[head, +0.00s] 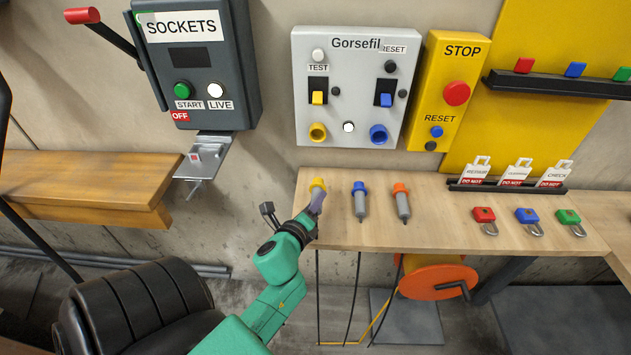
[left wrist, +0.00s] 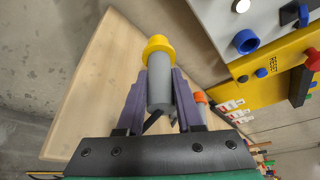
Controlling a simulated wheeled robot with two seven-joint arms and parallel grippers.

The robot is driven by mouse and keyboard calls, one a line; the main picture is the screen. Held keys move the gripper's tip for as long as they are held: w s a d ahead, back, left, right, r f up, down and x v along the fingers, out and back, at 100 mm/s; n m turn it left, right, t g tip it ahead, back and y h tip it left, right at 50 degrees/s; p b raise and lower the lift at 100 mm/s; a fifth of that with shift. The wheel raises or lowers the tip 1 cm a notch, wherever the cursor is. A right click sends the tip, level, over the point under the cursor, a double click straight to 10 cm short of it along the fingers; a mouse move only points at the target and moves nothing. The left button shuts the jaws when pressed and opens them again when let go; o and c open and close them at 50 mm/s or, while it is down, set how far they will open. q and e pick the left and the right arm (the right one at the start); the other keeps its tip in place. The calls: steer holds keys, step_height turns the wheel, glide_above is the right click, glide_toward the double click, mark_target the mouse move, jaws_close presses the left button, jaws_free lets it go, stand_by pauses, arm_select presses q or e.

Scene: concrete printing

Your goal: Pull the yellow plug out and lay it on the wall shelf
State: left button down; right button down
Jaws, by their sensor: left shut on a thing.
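The yellow plug (head: 318,184), with a yellow collar and grey body, is held in my left gripper (head: 314,203) at the left end of the wall shelf (head: 335,232). The left wrist view shows the plug (left wrist: 158,48) between the two purple fingers of my left gripper (left wrist: 160,82), which are shut on its grey body. I cannot tell whether the plug touches the shelf. The yellow socket (head: 317,132) on the grey Gorsefil panel is empty. My right gripper is not in view.
Several padlocks (head: 484,215) and a tag rack (head: 507,187) are further right. A grey sockets box (head: 195,65) with a bracket is at upper left. An orange reel (head: 437,281) is below.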

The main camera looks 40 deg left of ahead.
arm_select(q)
steer(key=shift+f+b, duration=1.8)
steer(key=shift+f, duration=0.4)
steer(key=shift+c, duration=2.4)
jaws_free()
steer(key=shift+d+r, duration=0.1)
